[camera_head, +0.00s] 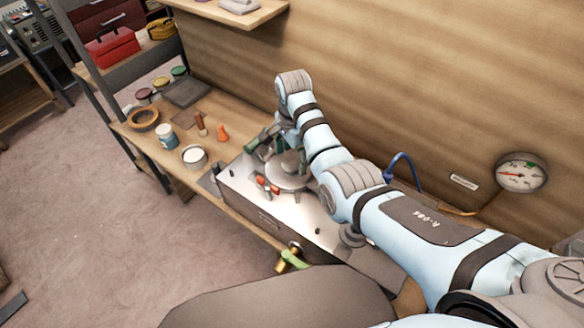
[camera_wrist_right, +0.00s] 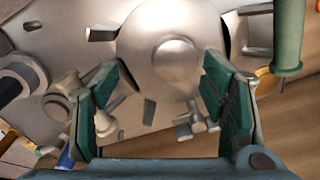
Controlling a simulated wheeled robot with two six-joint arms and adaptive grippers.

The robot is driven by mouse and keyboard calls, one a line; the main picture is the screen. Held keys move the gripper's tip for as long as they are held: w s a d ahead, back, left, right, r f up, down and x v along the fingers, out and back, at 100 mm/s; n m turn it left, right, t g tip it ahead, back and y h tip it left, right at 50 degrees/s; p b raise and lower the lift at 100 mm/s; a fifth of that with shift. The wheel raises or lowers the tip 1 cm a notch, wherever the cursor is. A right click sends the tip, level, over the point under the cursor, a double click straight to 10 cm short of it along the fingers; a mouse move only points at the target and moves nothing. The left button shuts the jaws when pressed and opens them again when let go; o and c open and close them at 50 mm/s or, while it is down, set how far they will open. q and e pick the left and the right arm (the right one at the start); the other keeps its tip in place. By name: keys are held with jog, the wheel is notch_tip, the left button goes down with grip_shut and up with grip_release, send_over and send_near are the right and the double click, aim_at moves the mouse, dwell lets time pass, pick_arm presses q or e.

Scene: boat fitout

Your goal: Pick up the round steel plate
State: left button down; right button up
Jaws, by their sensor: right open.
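The round steel plate (camera_head: 290,181) lies flat on the bright metal top of a bench unit (camera_head: 303,213), partly hidden by my right arm. In the right wrist view it is a wide grey disc (camera_wrist_right: 140,45) with a raised round dome in its middle. My right gripper (camera_wrist_right: 163,78) is open, its green-padded fingers apart on either side of the dome's near part in the picture. My left gripper is not in view.
A white tub (camera_head: 194,157), a blue-labelled jar (camera_head: 167,136) and orange items stand on the wooden bench to the left. A pressure gauge (camera_head: 521,172) is on the wall.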

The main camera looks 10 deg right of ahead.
aim_at(291, 161)
jog(key=f, duration=0.1)
jog(key=w+f, duration=0.2)
jog(key=f, duration=0.1)
jog(key=shift+d+b, duration=0.2)
jog(key=shift+b, duration=0.1)
jog(key=shift+w+f, duration=0.5)
jog(key=shift+w, duration=0.1)
jog(key=shift+s+r, duration=0.1)
jog(key=shift+s, duration=0.05)
jog(key=shift+c, duration=0.4)
jog(key=shift+s+r, duration=0.15)
jog(key=shift+s, duration=0.1)
jog(key=c, duration=0.4)
jog(key=shift+s+r, duration=0.1)
jog(key=shift+s, duration=0.15)
jog(key=c, duration=0.6)
grip_shut()
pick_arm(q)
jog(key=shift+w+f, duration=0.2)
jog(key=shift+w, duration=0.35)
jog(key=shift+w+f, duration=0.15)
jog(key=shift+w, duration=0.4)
pick_arm(e)
jog(key=shift+w, duration=0.1)
